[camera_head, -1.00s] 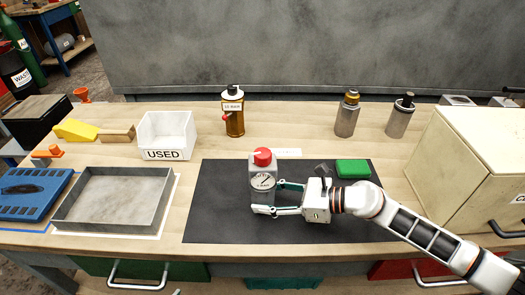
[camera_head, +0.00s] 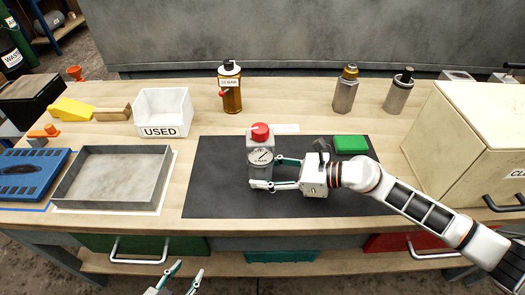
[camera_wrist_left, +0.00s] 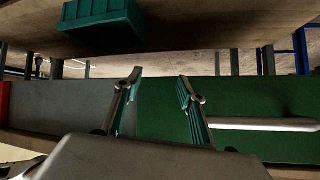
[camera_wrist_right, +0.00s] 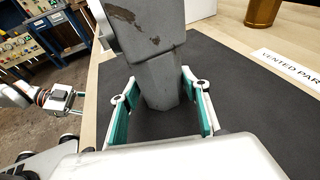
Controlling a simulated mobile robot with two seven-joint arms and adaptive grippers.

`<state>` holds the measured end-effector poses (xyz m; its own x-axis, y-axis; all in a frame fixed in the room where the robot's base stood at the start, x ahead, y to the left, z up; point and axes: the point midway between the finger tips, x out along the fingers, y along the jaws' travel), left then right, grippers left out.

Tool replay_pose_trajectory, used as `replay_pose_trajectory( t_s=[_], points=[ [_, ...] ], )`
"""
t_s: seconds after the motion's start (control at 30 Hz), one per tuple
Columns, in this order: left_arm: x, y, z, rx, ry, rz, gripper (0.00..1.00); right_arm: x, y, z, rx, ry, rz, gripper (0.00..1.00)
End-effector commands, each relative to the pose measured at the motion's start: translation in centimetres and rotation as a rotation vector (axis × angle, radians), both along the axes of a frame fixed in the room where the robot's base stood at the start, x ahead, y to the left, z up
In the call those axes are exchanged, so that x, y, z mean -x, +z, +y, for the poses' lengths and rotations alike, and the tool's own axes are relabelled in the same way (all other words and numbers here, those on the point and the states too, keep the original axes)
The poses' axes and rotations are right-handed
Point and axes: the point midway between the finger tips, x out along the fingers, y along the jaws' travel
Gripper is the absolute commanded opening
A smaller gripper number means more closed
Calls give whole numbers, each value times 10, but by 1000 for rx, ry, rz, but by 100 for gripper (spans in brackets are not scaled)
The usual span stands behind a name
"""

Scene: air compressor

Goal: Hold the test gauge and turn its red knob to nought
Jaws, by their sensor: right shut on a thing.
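The test gauge (camera_head: 260,158) stands upright on the black mat (camera_head: 215,190), a grey block with a round dial facing me and a red knob (camera_head: 260,132) on top. My right gripper (camera_head: 262,172) is shut on the gauge's body from the right, below the knob. In the right wrist view the grey body (camera_wrist_right: 158,70) stands between the two fingers; the knob is out of that view. My left gripper (camera_head: 178,282) is open and empty, low in front of the bench. In the left wrist view its fingers (camera_wrist_left: 157,95) are apart before a green drawer front (camera_wrist_left: 250,95).
An empty grey tray (camera_head: 112,178) and a white USED bin (camera_head: 162,110) are on the left. An amber bottle (camera_head: 230,88) and two metal cylinders stand behind. A green block (camera_head: 350,144) lies on the mat. A beige cabinet (camera_head: 470,130) stands at right. A bench edge lies between my left gripper and the gauge.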

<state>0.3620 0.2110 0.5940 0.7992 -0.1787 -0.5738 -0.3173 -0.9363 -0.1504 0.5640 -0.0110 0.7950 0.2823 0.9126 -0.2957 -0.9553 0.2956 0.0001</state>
Motion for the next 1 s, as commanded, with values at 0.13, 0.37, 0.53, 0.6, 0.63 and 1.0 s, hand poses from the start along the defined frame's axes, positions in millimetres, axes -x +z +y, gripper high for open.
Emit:
replay_pose_trajectory(
  t_s=[0.13,0.37,0.53,0.6,0.63,1.0],
  points=[
    [4,-2,0,0,0,7,40,0,1,1,-1,1,1,28],
    [8,-5,0,0,0,16,40,0,1,1,-1,1,1,28],
    [9,-6,0,-1,-1,18,40,0,1,1,-1,1,0,28],
    [8,-6,0,-1,0,18,40,0,1,1,-1,1,0,28],
    [6,-5,0,-1,-1,14,45,0,1,1,-1,1,0,28],
    [-2,91,-81,345,-78,-131,45,0,1,0,-1,0,0,28]
  ],
)
